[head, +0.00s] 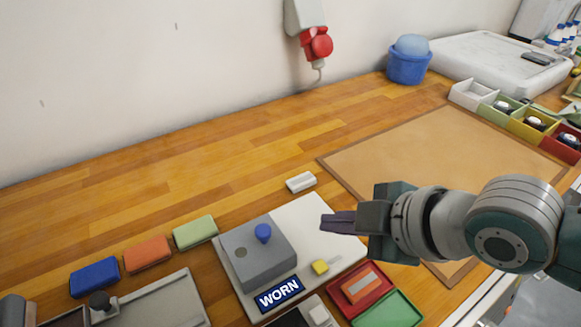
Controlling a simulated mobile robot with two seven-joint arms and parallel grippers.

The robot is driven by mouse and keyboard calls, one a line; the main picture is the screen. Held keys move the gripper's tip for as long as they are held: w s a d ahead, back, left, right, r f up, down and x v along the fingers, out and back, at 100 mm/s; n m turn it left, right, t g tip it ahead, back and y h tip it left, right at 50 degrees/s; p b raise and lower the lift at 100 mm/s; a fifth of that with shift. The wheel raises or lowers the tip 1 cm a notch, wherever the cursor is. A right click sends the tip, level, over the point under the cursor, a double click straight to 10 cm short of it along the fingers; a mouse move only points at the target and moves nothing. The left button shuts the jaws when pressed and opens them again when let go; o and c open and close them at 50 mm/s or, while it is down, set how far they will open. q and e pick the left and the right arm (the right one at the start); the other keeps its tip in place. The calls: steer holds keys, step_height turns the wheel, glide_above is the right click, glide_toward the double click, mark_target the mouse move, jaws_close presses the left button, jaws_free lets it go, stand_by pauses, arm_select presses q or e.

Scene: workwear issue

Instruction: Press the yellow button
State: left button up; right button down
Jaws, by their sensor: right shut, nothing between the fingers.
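The small yellow button (320,267) sits on the white plate (292,214), to the right of a grey box (262,268) with a blue knob (263,233) on top. My right gripper (324,223) comes in from the right, its shut dark fingers pointing left above the plate. In the picture its fingertips are above the button, apart from it, with nothing between them. How high they are over the plate is hard to tell. My left gripper is not in view.
A "WORN" label (279,294) lies in front of the grey box. Red (377,281) and green (388,312) trays are right of the button. Blue, orange and green blocks (195,232) stand left. A brown mat (410,150) lies behind my right arm. The wood at back left is clear.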

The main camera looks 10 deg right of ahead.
mark_target(327, 269)
steer(key=shift+f, duration=0.15)
step_height(327, 269, down, 8)
steer(key=b, duration=0.8)
steer(key=shift+f+b, duration=0.3)
stand_by(1.3)
steer(key=shift+f+b, duration=0.3)
steer(key=shift+f, duration=0.1)
steer(key=shift+f+b, duration=0.4)
steer(key=shift+f, duration=0.1)
stand_by(0.5)
steer(key=shift+r, duration=0.1)
steer(key=shift+r+p, duration=0.8)
steer(key=shift+p, duration=0.15)
